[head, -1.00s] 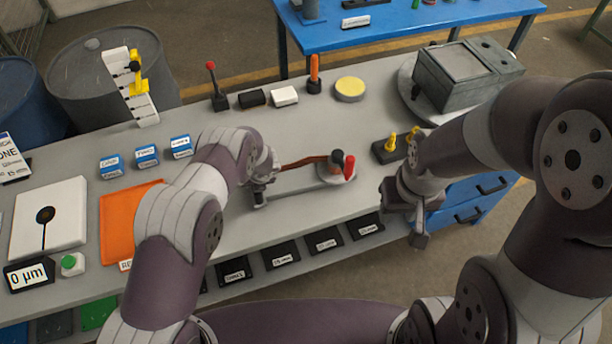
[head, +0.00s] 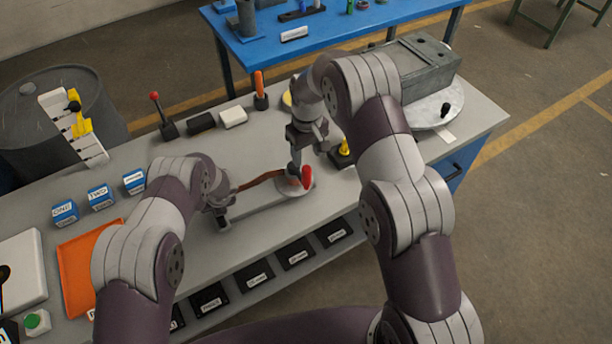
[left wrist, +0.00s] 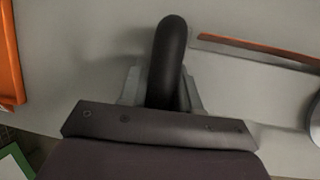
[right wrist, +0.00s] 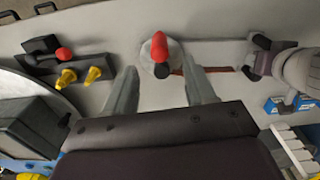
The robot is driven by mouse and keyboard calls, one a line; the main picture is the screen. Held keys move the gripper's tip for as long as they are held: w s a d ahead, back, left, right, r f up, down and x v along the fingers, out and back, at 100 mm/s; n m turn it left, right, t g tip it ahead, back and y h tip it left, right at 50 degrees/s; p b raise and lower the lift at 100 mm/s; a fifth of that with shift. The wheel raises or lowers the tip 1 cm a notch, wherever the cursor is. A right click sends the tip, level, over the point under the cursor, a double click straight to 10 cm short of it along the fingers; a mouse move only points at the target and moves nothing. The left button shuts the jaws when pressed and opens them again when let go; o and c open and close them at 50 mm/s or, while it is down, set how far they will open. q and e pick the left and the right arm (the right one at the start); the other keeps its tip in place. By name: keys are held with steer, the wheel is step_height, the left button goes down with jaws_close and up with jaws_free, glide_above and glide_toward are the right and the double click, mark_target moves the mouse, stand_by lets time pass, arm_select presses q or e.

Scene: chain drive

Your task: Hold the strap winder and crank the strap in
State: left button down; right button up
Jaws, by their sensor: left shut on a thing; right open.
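The strap winder lies on the grey bench, with a long flat base (head: 262,204), a round drum at its right end and a brown-orange strap (head: 256,182). A red crank knob (head: 307,177) stands on the drum; it also shows in the right wrist view (right wrist: 158,46) beside a black post (right wrist: 163,69). My left gripper (head: 220,208) is shut on the winder's black handle (left wrist: 170,55) at the left end. My right gripper (head: 296,168) is open and points down at the drum. Its fingers (right wrist: 160,82) are apart, with the knob ahead of the gap between them.
Behind the winder are a red-knobbed lever (head: 163,115), black and white blocks and an orange-handled tool (head: 260,90). A yellow-knobbed fixture (head: 344,150) stands close to my right gripper. A grey machine (head: 425,68) is at the back right. Labelled black bins (head: 295,255) line the front edge.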

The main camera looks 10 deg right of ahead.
mark_target(307, 177)
steer(key=shift+w+r, duration=0.25)
steer(key=shift+r, duration=0.15)
steer(key=shift+n, duration=0.3)
steer(key=f, duration=1.1)
steer(key=shift+s+f, duration=0.2)
steer(key=shift+f, duration=0.15)
jaws_close()
